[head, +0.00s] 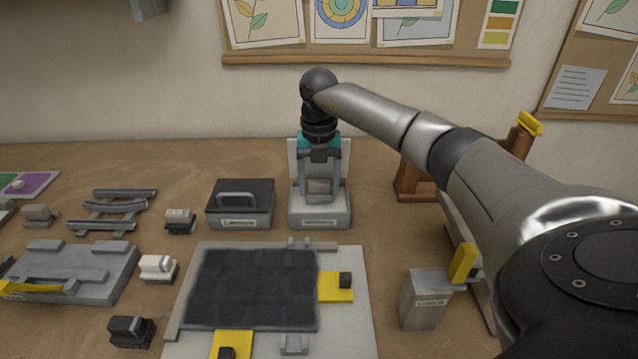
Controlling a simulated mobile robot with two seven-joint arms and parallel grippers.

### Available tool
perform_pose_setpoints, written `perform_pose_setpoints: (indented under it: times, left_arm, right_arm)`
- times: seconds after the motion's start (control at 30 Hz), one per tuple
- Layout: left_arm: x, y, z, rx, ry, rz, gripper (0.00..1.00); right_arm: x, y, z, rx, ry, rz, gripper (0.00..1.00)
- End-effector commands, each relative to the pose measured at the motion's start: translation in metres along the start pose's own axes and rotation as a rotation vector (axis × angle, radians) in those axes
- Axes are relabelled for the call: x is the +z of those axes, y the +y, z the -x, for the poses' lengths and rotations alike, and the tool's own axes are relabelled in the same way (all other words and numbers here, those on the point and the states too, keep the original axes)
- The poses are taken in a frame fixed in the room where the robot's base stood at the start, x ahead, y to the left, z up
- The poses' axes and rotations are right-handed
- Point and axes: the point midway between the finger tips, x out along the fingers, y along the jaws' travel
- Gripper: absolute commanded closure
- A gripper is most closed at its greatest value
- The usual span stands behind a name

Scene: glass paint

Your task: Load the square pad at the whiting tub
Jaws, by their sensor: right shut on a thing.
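A grey tub (320,216) stands at the back middle of the table with a raised pale lid behind it. The label on its front is too small to read; I take it for the whiting tub. My right gripper (320,178) points down over the tub's opening, shut on a grey block that I take for the square pad (320,188). The block is at or just inside the opening; I cannot tell whether it touches the contents, which are hidden. My left gripper is not in view.
A dark glass panel (252,290) lies on a pale board with yellow clamps in front. A dark-lidded box (240,203) stands left of the tub. White (157,268) and black (131,331) blocks lie at left. A grey canister (424,302) stands at right, below my right arm.

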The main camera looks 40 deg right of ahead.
Motion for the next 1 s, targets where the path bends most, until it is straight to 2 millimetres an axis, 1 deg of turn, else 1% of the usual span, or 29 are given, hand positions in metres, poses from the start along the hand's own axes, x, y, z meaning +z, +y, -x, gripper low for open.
perform_pose_setpoints:
  times: [1.0]
  left_arm:
    - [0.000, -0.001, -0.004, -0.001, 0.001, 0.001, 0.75]
  right_arm:
    - [0.000, 0.000, -0.010, 0.000, 0.000, 0.000, 0.73]
